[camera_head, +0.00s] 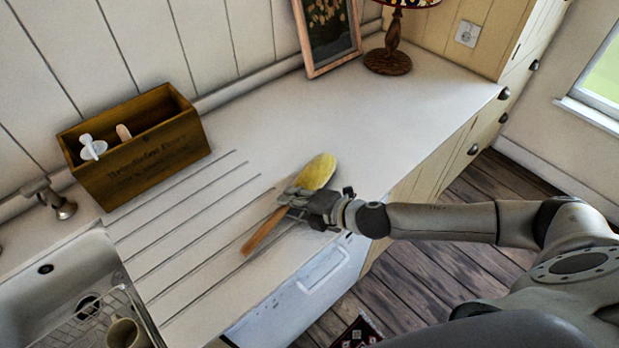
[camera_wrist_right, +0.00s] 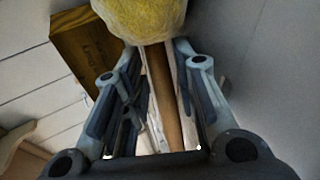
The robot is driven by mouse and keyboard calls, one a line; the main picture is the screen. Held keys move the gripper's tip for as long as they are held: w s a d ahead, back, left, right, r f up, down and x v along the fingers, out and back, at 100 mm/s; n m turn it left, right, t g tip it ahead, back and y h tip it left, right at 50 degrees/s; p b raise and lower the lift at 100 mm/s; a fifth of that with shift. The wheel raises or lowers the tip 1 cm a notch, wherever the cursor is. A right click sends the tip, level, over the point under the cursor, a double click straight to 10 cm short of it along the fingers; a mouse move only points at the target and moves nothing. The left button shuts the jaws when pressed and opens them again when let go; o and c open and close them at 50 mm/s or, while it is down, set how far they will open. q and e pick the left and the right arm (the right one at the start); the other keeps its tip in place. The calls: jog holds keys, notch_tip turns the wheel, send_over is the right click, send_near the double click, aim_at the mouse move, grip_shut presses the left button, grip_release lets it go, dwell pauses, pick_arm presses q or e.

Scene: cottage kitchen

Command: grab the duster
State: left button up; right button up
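The duster has a fluffy yellow head (camera_head: 317,172) and a light wooden handle (camera_head: 262,232). It is at the counter's front edge, beside the grooved drainer, handle pointing to the lower left. My right gripper (camera_head: 292,201) reaches in from the right and is closed around the handle just below the head. In the right wrist view the handle (camera_wrist_right: 162,95) runs between the two fingers (camera_wrist_right: 158,60), which press close on both sides, with the yellow head (camera_wrist_right: 142,15) beyond the tips. I cannot tell whether the duster touches the counter. My left gripper is not in view.
A wooden box (camera_head: 140,150) with utensils stands against the wall. A sink (camera_head: 60,285) holding a rack and a mug (camera_head: 125,333) is at lower left. A picture frame (camera_head: 327,35) and a lamp (camera_head: 388,58) stand at the back. The counter's right part is clear.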

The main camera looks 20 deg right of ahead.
grip_shut()
jog(key=shift+r, duration=0.15)
